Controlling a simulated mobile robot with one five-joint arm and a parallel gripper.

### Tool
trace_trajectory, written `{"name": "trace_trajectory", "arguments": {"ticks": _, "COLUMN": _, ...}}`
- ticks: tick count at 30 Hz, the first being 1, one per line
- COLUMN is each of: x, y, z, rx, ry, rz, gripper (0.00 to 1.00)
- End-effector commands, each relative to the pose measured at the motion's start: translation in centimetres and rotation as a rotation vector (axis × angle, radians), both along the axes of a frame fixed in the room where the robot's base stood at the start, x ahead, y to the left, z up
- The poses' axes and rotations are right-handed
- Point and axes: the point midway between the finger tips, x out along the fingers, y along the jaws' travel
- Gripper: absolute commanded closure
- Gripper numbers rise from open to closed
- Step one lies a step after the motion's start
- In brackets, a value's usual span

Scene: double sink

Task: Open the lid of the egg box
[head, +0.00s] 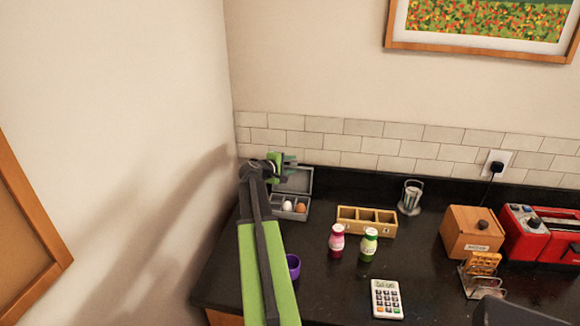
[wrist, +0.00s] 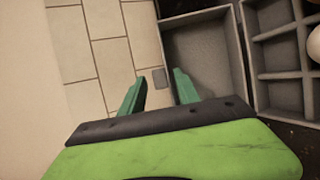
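The grey egg box (head: 290,214) stands on the black counter at the back left, near the wall corner. Its lid (head: 293,180) is raised, roughly upright behind the tray, with its hollow inside showing. A white egg (head: 288,206) and a brown egg (head: 301,208) sit in the tray. My gripper (head: 283,160) is at the lid's upper left, by the tiled wall. In the wrist view, my gripper (wrist: 160,88) has its green fingers apart, near the edge of the lid (wrist: 205,55). The divided tray (wrist: 255,85) is to the right. I cannot tell whether a finger touches the lid.
A wooden divided box (head: 367,221), a pink bottle (head: 336,242), a green bottle (head: 369,245) and a calculator (head: 386,298) stand to the right. A purple cup (head: 293,266) is beside my arm. The tiled wall (head: 410,140) is close behind the lid.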

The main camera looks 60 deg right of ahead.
Motion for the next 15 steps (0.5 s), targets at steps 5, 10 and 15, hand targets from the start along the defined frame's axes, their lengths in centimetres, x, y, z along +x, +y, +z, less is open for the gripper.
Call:
{"name": "trace_trajectory", "arguments": {"ticks": 5, "x": 0.10, "y": 0.04, "z": 0.00, "rx": 0.000, "ry": 0.000, "rz": 0.001, "gripper": 0.87}}
{"name": "trace_trajectory", "arguments": {"ticks": 10, "x": 0.16, "y": 0.03, "z": 0.05, "rx": -0.002, "ry": 0.000, "rz": 0.003, "gripper": 1.00}}
{"name": "trace_trajectory", "arguments": {"ticks": 15, "x": 0.22, "y": 0.01, "z": 0.12, "rx": -0.003, "ry": 0.001, "rz": 0.005, "gripper": 1.00}}
